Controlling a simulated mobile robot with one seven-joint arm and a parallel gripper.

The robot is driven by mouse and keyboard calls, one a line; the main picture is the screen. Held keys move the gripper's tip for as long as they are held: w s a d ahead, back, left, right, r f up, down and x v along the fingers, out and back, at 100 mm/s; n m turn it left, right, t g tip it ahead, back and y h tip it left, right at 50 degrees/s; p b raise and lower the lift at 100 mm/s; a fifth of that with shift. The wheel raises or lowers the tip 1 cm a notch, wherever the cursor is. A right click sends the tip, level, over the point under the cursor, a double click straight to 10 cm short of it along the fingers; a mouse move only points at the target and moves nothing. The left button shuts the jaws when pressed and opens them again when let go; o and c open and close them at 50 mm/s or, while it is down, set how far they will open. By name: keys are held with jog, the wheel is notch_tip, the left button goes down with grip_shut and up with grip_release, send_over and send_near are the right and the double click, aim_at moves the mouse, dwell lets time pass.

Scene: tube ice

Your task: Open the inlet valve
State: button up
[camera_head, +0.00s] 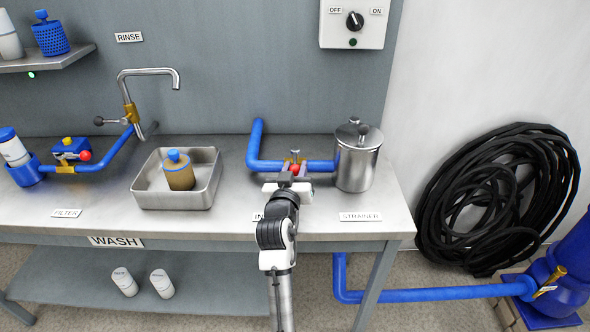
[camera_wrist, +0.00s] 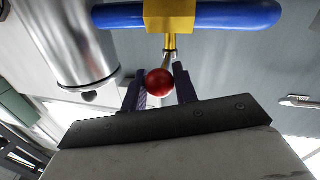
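The inlet valve (camera_head: 292,160) has a brass body on a blue pipe, in front of the wall at the right part of the bench. Its lever ends in a red ball knob (camera_wrist: 159,82). The lever points away from the pipe towards me, across the pipe's line; the brass body (camera_wrist: 170,16) shows at the top of the wrist view. My gripper (camera_head: 290,175) reaches the valve from the front. In the wrist view its two dark fingers (camera_wrist: 160,86) stand on either side of the red knob, close against it. The label below is partly hidden by my arm.
A steel strainer canister (camera_head: 356,160) stands right of the valve, close to my gripper. A steel basin (camera_head: 205,193) holding a brown filter (camera_head: 179,172) is to the left. A blue pipe (camera_head: 265,165) rises beside the valve. The bench front between basin and arm is clear.

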grip_shut()
jog(key=shift+a, duration=0.1)
jog(key=h+b, duration=0.1)
jog(key=a+m+h+b, duration=0.1)
jog(key=b, duration=0.1)
jog(key=shift+a+f+m+g, duration=0.15)
jog(key=shift+f+m+g, duration=0.1)
jog(key=shift+m+g, duration=0.05)
jog(key=shift+w+a+r+m+g+h+b, duration=0.1)
jog(key=shift+w+a+m+g+h+b, duration=0.3)
jog(key=shift+a+m+g+h+b, duration=0.7)
jog(key=shift+w+a+r+m+g+h+b, duration=0.1)
jog(key=shift+w+a+m+g+h+b, duration=0.35)
jog(key=shift+m+g+h+b, duration=1.2)
jog(key=shift+w+a+r+m+g+h+b, duration=0.1)
jog(key=shift+w+a+m+g+h+b, duration=0.3)
jog(key=shift+a+m+g+h+b, duration=1)
jog(key=shift+d+n+t+h+b, duration=0.35)
jog(key=shift+d+n+t+h, duration=0.1)
jog(key=shift+d+t+h, duration=0.2)
jog(key=o, duration=0.7)
grip_release()
